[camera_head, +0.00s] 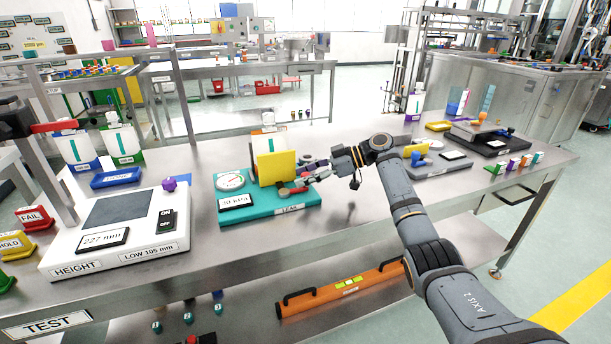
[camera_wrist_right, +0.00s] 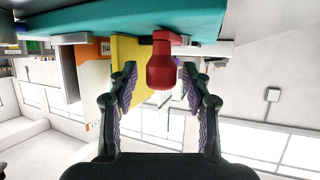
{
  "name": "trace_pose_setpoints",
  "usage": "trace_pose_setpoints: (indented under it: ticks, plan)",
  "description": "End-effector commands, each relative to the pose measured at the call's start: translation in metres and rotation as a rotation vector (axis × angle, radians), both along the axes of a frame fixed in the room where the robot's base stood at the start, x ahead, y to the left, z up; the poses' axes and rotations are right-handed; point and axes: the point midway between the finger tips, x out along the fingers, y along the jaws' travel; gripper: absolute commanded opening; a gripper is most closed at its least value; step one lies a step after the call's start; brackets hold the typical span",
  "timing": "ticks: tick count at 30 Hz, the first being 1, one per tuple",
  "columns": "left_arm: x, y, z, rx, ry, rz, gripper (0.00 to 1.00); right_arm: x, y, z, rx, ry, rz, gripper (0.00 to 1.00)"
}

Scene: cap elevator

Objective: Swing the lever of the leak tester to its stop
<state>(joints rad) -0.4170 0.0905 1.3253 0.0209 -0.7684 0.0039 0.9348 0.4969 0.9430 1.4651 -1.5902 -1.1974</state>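The leak tester (camera_head: 262,212) is a teal base with a round gauge, a small display and a LEAK label, in the middle of the bench. A yellow block (camera_head: 277,168) stands on it, with a white container partly hidden behind. The lever's red handle (camera_head: 291,191) shows low beside the block's front right. My right gripper (camera_head: 312,177) reaches it from the right. In the right wrist view the red handle (camera_wrist_right: 161,68) lies between the fingers of my open gripper (camera_wrist_right: 160,82), with gaps on both sides. My left gripper is not in view.
A grey device (camera_head: 437,165) and a black device (camera_head: 490,137) stand to the right. An orange level (camera_head: 342,288) lies on the lower shelf.

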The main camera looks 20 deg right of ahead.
Motion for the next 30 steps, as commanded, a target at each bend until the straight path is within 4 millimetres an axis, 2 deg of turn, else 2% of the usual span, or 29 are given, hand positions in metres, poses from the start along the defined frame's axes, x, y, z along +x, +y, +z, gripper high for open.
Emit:
trace_pose_setpoints:
  ticks: [8,21,25,30]
  plan:
    - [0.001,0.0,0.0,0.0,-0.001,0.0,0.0,-0.002,-0.005,0.002,-0.001,0.0,-0.002,0.49]
    - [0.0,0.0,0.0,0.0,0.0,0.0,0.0,-0.038,-0.085,0.039,0.0,-0.001,-0.002,0.49]
    - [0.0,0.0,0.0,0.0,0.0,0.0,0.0,-0.044,-0.097,0.044,0.0,0.0,-0.001,0.49]
    - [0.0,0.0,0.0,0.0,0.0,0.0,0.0,-0.046,-0.101,0.046,0.0,0.0,0.0,0.49]
